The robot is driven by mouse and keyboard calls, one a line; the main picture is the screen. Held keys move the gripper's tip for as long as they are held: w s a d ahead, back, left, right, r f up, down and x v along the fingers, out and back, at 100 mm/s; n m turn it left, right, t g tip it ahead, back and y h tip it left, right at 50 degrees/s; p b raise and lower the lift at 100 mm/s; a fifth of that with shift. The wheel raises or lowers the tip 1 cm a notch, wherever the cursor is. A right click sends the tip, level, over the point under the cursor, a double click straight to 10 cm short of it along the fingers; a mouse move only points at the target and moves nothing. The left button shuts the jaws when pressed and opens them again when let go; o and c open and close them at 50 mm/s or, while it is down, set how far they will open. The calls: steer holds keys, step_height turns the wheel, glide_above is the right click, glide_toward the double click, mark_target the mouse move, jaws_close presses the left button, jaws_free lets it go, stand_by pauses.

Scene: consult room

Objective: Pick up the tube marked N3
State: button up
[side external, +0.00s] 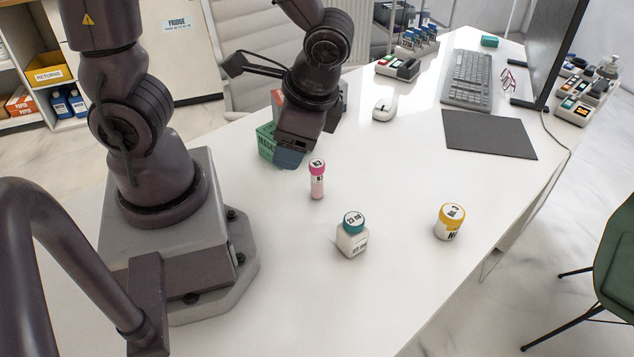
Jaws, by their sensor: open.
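A small upright tube with a pink cap (317,182) stands on the white table near the middle of the side view. It has dark marks on its cap and label, too small to read surely. My gripper (292,148) is up and to the left of the tube in the picture, apart from it, in front of a green box marked MASK. Its jaws are open, with nothing seen held; the fingertips are hard to make out.
A white bottle with a teal cap (352,238) and a yellow-capped jar (449,222) stand nearer the camera. The green mask box (266,143) is beside my gripper. A mouse (384,107), dark mat (489,135) and keyboard (467,78) lie farther back. The table right of the tube is clear.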

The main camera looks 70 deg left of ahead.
steer(key=s+a+f+m+g+y, duration=0.1)
steer(key=a+f+m+g+y, duration=0.1)
steer(key=a+f+m+y, duration=0.3)
steer(key=m+t+y, duration=0.8)
steer(key=m+t, duration=0.4)
steer(key=m, duration=0.1)
glide_above(316, 176)
step_height(316, 176, down, 5)
steer(key=shift+a+r, duration=0.1)
steer(key=shift+a, duration=0.05)
steer(key=shift+w, duration=0.1)
steer(key=shift+f, duration=0.5)
step_height(316, 176, down, 6)
steer(key=shift+r, duration=0.15)
steer(key=shift+x, duration=1.05)
steer(key=shift+w+a, duration=0.15)
steer(key=shift+a, duration=0.2)
